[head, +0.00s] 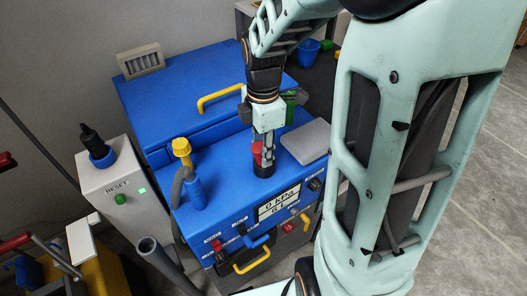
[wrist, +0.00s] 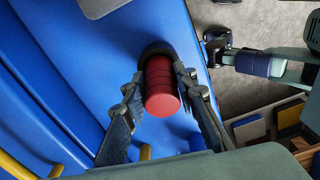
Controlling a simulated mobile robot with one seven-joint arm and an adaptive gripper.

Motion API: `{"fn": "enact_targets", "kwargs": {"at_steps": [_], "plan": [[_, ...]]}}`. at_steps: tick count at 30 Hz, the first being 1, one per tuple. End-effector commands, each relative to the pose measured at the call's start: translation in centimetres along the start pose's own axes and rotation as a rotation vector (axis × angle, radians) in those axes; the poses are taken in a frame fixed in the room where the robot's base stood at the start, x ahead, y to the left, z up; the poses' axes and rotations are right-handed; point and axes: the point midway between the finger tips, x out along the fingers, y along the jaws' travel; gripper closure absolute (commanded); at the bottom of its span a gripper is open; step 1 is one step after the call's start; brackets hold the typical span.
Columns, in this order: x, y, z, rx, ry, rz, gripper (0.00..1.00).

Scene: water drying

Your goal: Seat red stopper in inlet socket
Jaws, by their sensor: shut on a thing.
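The red stopper (wrist: 163,97) is a ribbed cylinder between the fingers of my gripper (wrist: 163,88) in the wrist view. My gripper is shut on it and points down at the blue machine. The stopper's far end meets the black round inlet socket (wrist: 154,47), in line with it. In the head view the red stopper (head: 257,153) shows beside a finger, just over the black socket (head: 264,170) on the machine's top. How deep the stopper sits is hidden by the fingers and the stopper itself.
The blue machine (head: 235,222) has a pressure display (head: 279,201) on its front. A yellow-capped fitting (head: 182,148) with a hose stands left of the socket. A grey pad (head: 306,141) lies close on the right. A blue cabinet with a yellow handle (head: 220,97) is behind.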

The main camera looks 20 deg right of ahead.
Motion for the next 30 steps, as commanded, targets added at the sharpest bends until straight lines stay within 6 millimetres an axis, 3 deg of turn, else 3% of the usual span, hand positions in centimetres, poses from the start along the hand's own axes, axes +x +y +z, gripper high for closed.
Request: {"fn": "enact_targets", "kwargs": {"at_steps": [2,3,7,15,19,30], "plan": [[-0.2,-0.1,0.5,0.003,-0.007,0.0,1.0],[-0.2,-0.1,0.5,0.003,-0.007,0.0,0.69],[-0.3,0.0,0.4,0.003,-0.006,0.001,0.56],[-0.4,0.1,0.3,0.002,-0.005,0.003,0.56],[-1.5,0.1,0.3,0.002,-0.006,0.006,0.56],[-9.0,0.1,0.3,0.002,-0.006,0.007,0.56]]}}
